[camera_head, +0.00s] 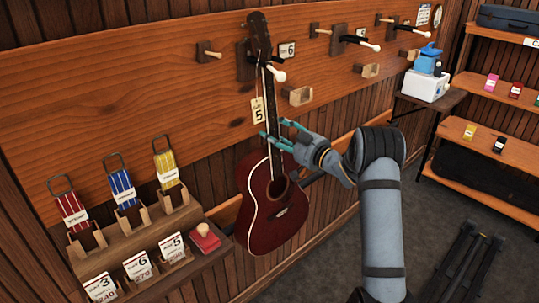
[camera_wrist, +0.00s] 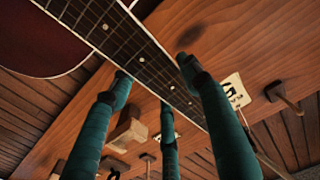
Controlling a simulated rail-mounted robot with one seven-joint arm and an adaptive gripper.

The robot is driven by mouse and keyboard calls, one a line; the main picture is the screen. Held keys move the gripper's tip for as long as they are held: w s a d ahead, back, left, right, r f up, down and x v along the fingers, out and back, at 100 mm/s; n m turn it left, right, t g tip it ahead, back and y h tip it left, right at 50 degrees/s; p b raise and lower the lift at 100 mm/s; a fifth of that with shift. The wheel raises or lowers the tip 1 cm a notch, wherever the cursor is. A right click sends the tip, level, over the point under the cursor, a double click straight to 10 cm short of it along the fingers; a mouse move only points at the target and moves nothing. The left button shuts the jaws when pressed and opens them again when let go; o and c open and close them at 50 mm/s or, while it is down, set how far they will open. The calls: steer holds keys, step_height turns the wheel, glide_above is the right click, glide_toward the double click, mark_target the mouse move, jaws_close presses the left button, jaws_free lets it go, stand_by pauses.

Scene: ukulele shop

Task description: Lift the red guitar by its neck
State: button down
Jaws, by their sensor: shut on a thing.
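The red guitar (camera_head: 262,218) hangs upright against the wooden wall panel, slightly tilted, with its headstock (camera_head: 259,30) at a dark wall hanger with a white-tipped peg (camera_head: 279,76). A paper tag marked 5 (camera_head: 257,111) hangs beside its neck. My gripper (camera_head: 271,137) has its teal fingers at the lower neck, just above the body. In the wrist view the neck (camera_wrist: 112,35) crosses between my fingers (camera_wrist: 155,82), and part of the red body (camera_wrist: 38,38) shows at upper left. My gripper is shut on the neck. The exact finger contact is partly hidden.
A wooden rack (camera_head: 150,235) with coloured packets and price cards stands at lower left, close to the guitar body. Empty wall pegs and small wooden blocks (camera_head: 297,96) are right of the neck. Shelves (camera_head: 490,150) stand at far right. Grey floor lies below.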

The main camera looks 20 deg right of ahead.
mark_target(275, 110)
steer(key=shift+r, duration=0.35)
steer(key=shift+s+d+r+b, duration=0.1)
steer(key=shift+r+b, duration=0.15)
steer(key=shift+b, duration=0.2)
step_height(275, 110, up, 6)
steer(key=shift+r, duration=0.1)
steer(key=shift+s+b, duration=0.15)
steer(key=shift+b, duration=0.2)
steer(key=b+v, duration=0.4)
steer(key=v, duration=1.5)
steer(key=shift+s, duration=0.2)
steer(key=shift+d, duration=0.1)
steer(key=c, duration=1.4)
jaws_free()
jaws_close()
